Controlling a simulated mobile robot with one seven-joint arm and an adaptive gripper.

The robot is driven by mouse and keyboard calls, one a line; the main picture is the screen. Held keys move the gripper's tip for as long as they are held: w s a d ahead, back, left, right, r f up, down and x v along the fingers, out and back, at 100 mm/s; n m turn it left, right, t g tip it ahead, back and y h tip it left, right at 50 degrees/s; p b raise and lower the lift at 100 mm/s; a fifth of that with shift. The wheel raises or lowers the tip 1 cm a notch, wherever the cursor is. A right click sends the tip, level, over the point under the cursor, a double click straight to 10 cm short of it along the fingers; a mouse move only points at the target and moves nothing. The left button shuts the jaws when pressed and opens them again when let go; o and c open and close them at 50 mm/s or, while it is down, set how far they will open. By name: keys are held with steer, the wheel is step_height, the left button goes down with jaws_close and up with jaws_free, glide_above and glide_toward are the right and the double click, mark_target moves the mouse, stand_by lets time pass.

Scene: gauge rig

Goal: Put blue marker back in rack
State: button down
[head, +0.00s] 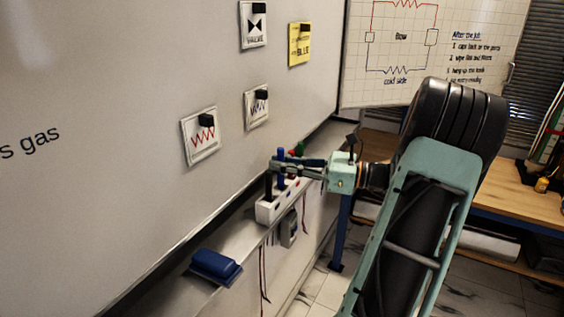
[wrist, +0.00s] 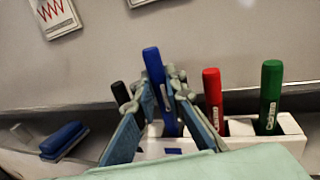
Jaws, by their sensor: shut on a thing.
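The blue marker (wrist: 152,68) stands upright between the fingers of my gripper (wrist: 164,92) in the wrist view. My gripper is shut on it, right over the white rack (wrist: 289,128). The marker's lower end is down at the rack, but the fingers partly hide it, so I cannot tell how deep it sits. In the head view the blue marker (head: 281,155) shows at my gripper (head: 275,165), above the rack (head: 265,212). A black marker (wrist: 121,94) is left of it; a red marker (wrist: 212,95) and a green marker (wrist: 270,97) stand in the rack to its right.
A blue eraser (head: 214,266) lies on the whiteboard ledge, left of the rack. The whiteboard (head: 100,120) rises close behind the rack and carries several cards. A grey device (head: 288,228) hangs below the ledge. A wooden bench (head: 520,195) stands at the right.

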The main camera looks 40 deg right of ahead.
mark_target(282, 149)
steer(key=shift+f, duration=0.35)
steer(key=c, duration=1.3)
jaws_free()
steer(key=shift+r, duration=0.15)
step_height(282, 149, up, 7)
steer(key=p, duration=0.7)
steer(key=shift+r, duration=0.15)
steer(key=shift+r+p, duration=0.45)
steer(key=shift+r, duration=0.8)
